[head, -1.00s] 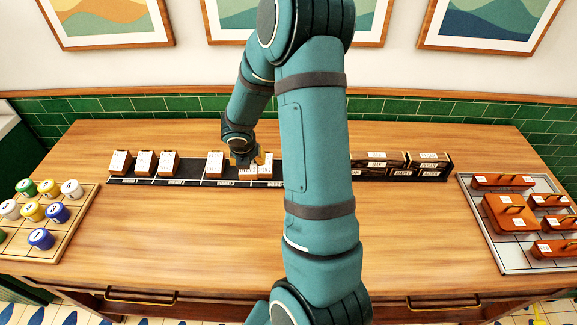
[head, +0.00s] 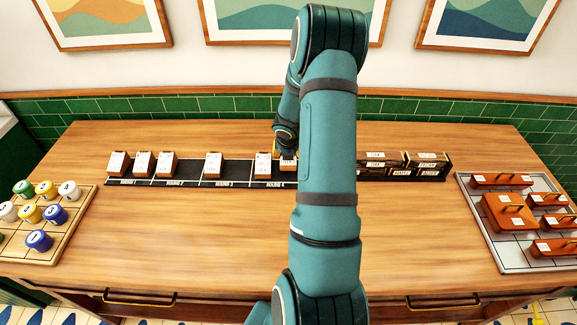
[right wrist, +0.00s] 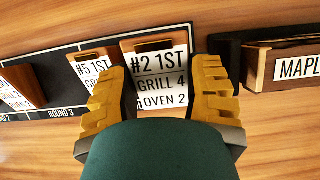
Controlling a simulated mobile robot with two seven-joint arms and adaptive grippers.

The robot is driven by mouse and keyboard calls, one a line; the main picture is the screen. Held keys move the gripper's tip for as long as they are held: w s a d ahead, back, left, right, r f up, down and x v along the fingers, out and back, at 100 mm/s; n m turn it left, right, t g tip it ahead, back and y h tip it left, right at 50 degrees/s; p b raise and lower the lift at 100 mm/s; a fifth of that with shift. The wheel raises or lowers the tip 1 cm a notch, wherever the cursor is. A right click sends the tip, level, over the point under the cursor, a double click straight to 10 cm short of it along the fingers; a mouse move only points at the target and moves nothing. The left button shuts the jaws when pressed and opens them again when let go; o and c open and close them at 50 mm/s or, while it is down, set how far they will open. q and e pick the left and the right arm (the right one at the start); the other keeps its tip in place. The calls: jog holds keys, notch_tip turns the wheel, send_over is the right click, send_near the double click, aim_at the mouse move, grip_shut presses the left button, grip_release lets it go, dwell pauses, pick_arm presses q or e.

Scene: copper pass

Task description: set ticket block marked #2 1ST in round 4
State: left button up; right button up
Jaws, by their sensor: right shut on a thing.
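The ticket block marked #2 1ST, GRILL 4, OVEN 2 (right wrist: 158,72) is between the yellow fingers of my right gripper (right wrist: 160,85) in the right wrist view. In the head view the block (head: 288,162) shows partly beside my arm, with the gripper (head: 287,148) at its top. It is at the round 4 part of the black rail (head: 230,182), right of the block marked #5 1ST (right wrist: 97,70), which also shows in the head view (head: 263,165). I cannot tell whether the held block touches the rail. My left gripper is not in view.
More wooden ticket blocks (head: 143,162) stand along the rail to the left. Dark labelled holders (head: 427,165) stand at the right, near the held block. A tray of coloured cups (head: 75,215) is at far left, a grey tray (head: 480,215) at far right. The front table is clear.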

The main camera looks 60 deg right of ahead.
jog(key=shift+f+b, duration=1.25)
jog(key=shift+f, duration=0.75)
jog(key=shift+s, duration=0.1)
jog(key=shift+f, duration=0.2)
jog(key=o, duration=1.1)
jog(key=shift+r, duration=0.1)
jog(key=shift+r, duration=0.1)
jog(key=shift+r, duration=0.25)
jog(key=p+v, duration=0.4)
jog(key=v, duration=0.7)
jog(key=shift+s+a+r+p, duration=0.1)
jog(key=shift+a+r+p, duration=0.15)
jog(key=shift+p, duration=0.1)
